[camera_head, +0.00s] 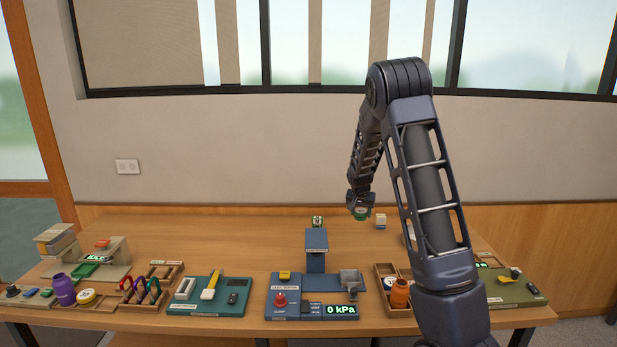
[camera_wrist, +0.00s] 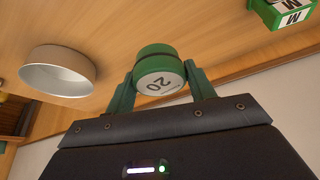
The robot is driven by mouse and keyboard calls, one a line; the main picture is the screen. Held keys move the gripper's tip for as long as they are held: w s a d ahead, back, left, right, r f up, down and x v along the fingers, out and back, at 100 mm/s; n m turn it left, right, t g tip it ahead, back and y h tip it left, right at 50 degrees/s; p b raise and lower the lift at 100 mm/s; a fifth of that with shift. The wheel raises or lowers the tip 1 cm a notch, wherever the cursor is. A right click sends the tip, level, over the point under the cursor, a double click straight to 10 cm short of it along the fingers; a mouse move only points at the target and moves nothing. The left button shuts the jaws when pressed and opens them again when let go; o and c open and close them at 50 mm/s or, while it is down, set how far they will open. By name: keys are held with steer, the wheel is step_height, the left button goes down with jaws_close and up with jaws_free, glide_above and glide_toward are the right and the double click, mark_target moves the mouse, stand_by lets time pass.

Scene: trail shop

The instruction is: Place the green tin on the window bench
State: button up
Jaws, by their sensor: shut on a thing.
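The green tin (camera_wrist: 156,58) has a white face marked 20 and sits between the two green fingers of my gripper (camera_wrist: 160,72), which is shut on it. In the head view the tin (camera_head: 361,213) shows as a small green shape under my gripper (camera_head: 360,206), over the back part of the wooden bench (camera_head: 220,245) below the window. I cannot tell whether the tin touches the bench top.
In the wrist view a round white dish (camera_wrist: 58,72) lies left of the tin and a green block marked M (camera_wrist: 285,12) lies at top right. Stations, including a blue test stand (camera_head: 316,250), line the front edge. The bench's back left is clear.

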mark_target(373, 258)
steer(key=s+d+f+n, duration=0.1)
steer(key=f, duration=0.1)
steer(key=s+d+f+n, duration=0.1)
steer(key=s+d+f, duration=0.1)
steer(key=f, duration=0.1)
steer(key=s+d+f+n+y, duration=0.1)
steer(key=d+f, duration=0.1)
steer(key=shift+s+d+f, duration=0.1)
steer(key=shift+s+f, duration=0.05)
steer(key=shift+s, duration=0.25)
steer(key=shift+s+d+f+n+y, duration=0.3)
steer(key=shift+s+f+n, duration=0.2)
steer(key=shift+s, duration=0.1)
steer(key=shift+s+a+r+n+y, duration=0.5)
steer(key=shift+s+r, duration=1.25)
steer(key=shift+r, duration=2.45)
steer(key=shift+s+a+r+n, duration=0.25)
steer(key=shift+s+r+n, duration=1.05)
steer(key=shift+r, duration=2.85)
steer(key=shift+m, duration=0.5)
steer(key=f, duration=1.3)
steer(key=s+f, duration=0.1)
steer(key=f, duration=0.6)
steer(key=shift+f, duration=0.1)
steer(key=o, duration=1)
